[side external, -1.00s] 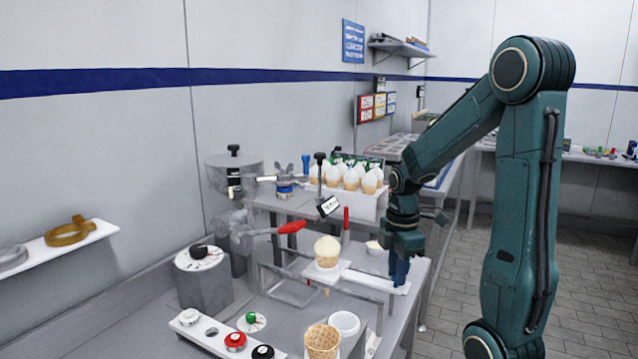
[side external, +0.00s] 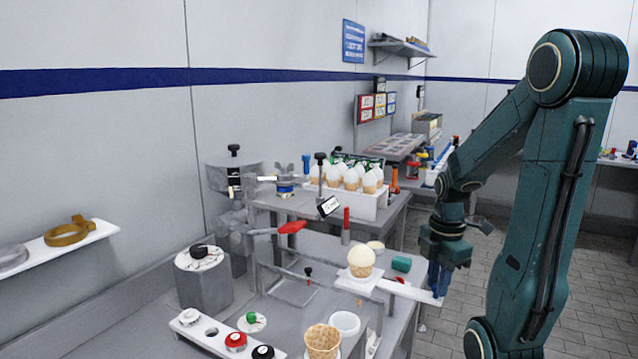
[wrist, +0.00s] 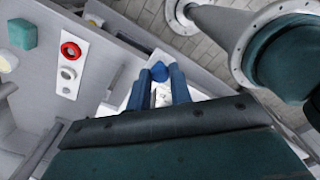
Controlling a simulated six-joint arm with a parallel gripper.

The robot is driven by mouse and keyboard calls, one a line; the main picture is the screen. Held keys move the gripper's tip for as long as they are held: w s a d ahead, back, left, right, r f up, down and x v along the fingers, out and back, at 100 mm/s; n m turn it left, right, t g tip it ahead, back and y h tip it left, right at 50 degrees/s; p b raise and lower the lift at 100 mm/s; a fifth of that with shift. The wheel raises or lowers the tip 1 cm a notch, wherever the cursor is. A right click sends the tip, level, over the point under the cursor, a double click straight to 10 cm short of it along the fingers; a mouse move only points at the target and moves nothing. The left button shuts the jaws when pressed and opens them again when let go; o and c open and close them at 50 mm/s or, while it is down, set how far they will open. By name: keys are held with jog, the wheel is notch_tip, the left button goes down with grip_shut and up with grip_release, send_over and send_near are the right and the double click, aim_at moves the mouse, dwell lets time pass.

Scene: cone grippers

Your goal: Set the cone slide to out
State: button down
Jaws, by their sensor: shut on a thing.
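The cone slide (side external: 405,288) is a white bar that sticks out to the right over the table's edge. A waffle cone with a pale scoop (side external: 361,262) stands upright on its square plate. My gripper (side external: 437,284) is at the slide's right end, with its blue fingers pointing down. In the wrist view my gripper (wrist: 158,82) is shut on a blue knob (wrist: 159,71), with white slide surface showing below and between the fingers. The exact grip contact is partly hidden by the fingers.
A teal block (side external: 401,264) lies behind the slide. A red-handled lever (side external: 291,227) is to the left. A tray of several cones (side external: 352,203) stands behind. An empty cone (side external: 322,338) and a white cup (side external: 345,322) are in front. Open floor lies to the right.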

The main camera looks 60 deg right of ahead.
jog(key=c, duration=1.3)
grip_release()
jog(key=shift+s, duration=0.2)
jog(key=shift+o, duration=0.2)
jog(key=shift+r, duration=0.1)
notch_tip(320, 180, up, 14)
jog(key=shift+f, duration=0.2)
jog(key=w+a+f+m+t, duration=0.1)
jog(key=w+a+m+t, duration=0.1)
jog(key=a, duration=0.7)
jog(key=w+a+m+t, duration=0.3)
jog(key=a+m, duration=0.4)
jog(key=a, duration=0.3)
jog(key=shift+w+f+t, duration=0.3)
jog(key=shift+w+f, duration=0.05)
jog(key=shift+w, duration=0.35)
